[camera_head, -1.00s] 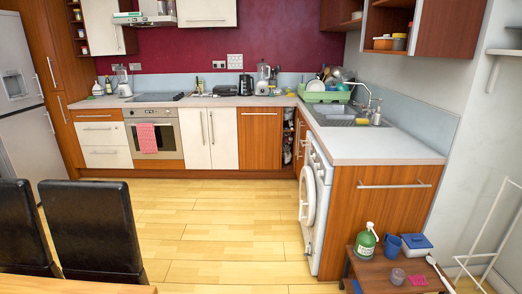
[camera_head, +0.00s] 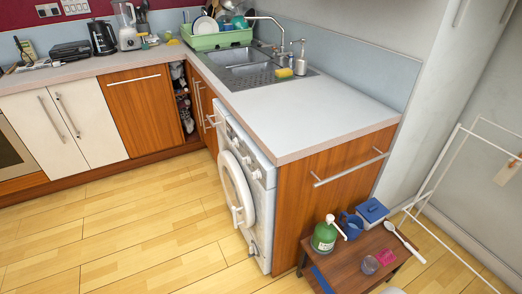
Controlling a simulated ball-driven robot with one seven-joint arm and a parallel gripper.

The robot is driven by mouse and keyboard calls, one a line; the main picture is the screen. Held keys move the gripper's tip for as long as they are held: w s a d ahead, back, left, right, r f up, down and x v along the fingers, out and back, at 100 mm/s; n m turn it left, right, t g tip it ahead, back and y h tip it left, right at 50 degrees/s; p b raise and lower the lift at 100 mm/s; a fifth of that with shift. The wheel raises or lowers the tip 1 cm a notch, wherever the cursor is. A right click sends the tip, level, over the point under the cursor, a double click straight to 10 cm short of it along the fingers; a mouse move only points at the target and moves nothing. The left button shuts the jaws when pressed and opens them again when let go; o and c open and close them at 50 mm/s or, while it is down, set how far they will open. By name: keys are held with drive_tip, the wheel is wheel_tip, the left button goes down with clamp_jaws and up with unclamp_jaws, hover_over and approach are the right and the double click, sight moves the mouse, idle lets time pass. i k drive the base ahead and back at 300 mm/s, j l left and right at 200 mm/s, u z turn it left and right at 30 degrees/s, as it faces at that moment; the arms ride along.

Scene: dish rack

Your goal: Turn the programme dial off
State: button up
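A white washing machine (camera_head: 262,228) stands under the right-hand counter, seen at a steep angle from its front left. Its round door (camera_head: 236,190) faces left into the room; I cannot tell if it is fully shut. The control panel (camera_head: 240,144) runs along the top of its front, just under the worktop. Small knob-like shapes show on the panel, but the programme dial and its setting are too small to make out. My gripper is not in view.
Open wooden floor (camera_head: 150,235) lies left of the machine. A low brown table (camera_head: 345,262) with a green bottle (camera_head: 324,236), blue mug (camera_head: 351,226) and blue-lidded box (camera_head: 372,211) stands by the cabinet end. A white rack (camera_head: 440,180) is at right. A green dish rack (camera_head: 218,38) sits by the sink.

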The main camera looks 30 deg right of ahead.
sight(236, 142)
drive_tip(key=i+j+u, duration=0.1)
drive_tip(key=i+u, duration=0.2)
drive_tip(key=i, duration=0.35)
drive_tip(key=i+l+u, duration=0.1)
drive_tip(key=i+u, duration=0.2)
drive_tip(key=i, duration=0.35)
drive_tip(key=i+l+u, duration=0.3)
drive_tip(key=i, duration=0.35)
drive_tip(key=i+j+u, duration=0.2)
drive_tip(key=i, duration=0.6)
drive_tip(key=i+l+u, duration=0.1)
drive_tip(key=i+u, duration=0.15)
drive_tip(key=i, duration=0.5)
drive_tip(key=i+l+u, duration=0.2)
drive_tip(key=i, duration=0.6)
drive_tip(key=i+j+z, duration=0.1)
drive_tip(key=i, duration=0.35)
drive_tip(key=i+j+z, duration=0.15)
drive_tip(key=i, duration=0.25)
drive_tip(key=i+j+z, duration=0.1)
drive_tip(key=i+j, duration=0.15)
drive_tip(key=i, duration=0.2)
drive_tip(key=z, duration=4.25)
